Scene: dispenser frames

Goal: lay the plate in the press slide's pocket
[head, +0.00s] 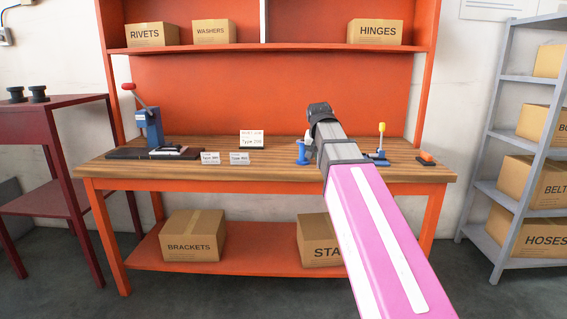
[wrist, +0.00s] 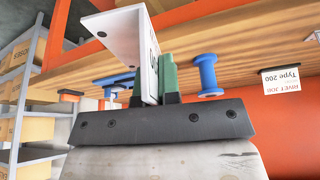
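In the head view my arm hides most of the gripper and plate, over the right half of the bench. The blue press (head: 151,128) with a red-knobbed lever stands at the bench's left. Its slide (head: 175,152) lies in front; the pocket's inside is not clear.
A blue spool-shaped post (head: 303,153) stands left of my arm. A yellow-handled clamp (head: 381,145) and an orange-black block (head: 425,158) are to the right.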

